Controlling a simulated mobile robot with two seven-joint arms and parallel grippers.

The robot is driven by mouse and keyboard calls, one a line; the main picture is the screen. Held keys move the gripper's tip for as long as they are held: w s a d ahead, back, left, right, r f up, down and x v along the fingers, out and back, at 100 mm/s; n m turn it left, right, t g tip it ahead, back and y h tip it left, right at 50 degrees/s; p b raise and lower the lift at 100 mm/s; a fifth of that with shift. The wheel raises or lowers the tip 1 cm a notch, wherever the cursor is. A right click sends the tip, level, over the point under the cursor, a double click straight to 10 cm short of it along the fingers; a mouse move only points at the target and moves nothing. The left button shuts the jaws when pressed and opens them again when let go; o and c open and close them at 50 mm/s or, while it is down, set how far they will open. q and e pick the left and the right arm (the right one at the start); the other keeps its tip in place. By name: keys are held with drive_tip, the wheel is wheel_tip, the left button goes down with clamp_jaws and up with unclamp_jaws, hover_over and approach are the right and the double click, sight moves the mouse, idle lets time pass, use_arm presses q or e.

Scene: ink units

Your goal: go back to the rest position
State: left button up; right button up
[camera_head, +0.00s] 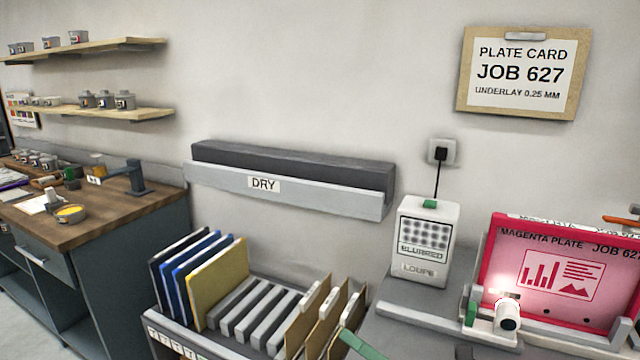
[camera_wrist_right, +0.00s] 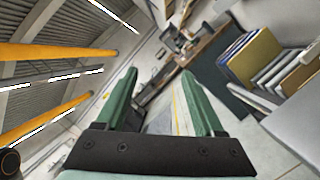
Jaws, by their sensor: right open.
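My right gripper (camera_wrist_right: 158,88) is open in the right wrist view, its two green fingers apart with nothing between them. In the head view a green finger tip shows at the bottom edge, in front of the file rack (camera_head: 213,340), and the rest of that gripper is out of frame. It touches nothing that I can make out. My left gripper is not in view.
The rack holds blue and yellow folders (camera_head: 218,282) and brown dividers. Right of it, a grey counter (camera_head: 395,335) carries a white loupe unit (camera_head: 424,250) and a magenta plate (camera_head: 540,240) on a stand. A wooden-topped bench (camera_head: 110,208) stands left.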

drive_tip(key=s+d+f+m+t+h, duration=0.2)
drive_tip(key=s+d+f+m+h, duration=0.3)
drive_tip(key=f+m, duration=0.55)
drive_tip(key=d+f+m+t+h, duration=0.1)
drive_tip(key=d+f+m+h, duration=0.2)
drive_tip(key=f+m+h, duration=0.75)
drive_tip(key=s+d+f+m+g, duration=0.1)
drive_tip(key=s+f+m+g, duration=0.2)
drive_tip(key=s+f+m, duration=0.3)
drive_tip(key=s+d+f+m+g+y, duration=0.1)
drive_tip(key=s+f+m+g, duration=0.2)
drive_tip(key=s+f+m, duration=0.2)
drive_tip(key=s+m, duration=0.2)
drive_tip(key=s, duration=0.2)
drive_tip(key=shift+s+d+f, duration=0.25)
drive_tip(key=shift+d+f, duration=0.1)
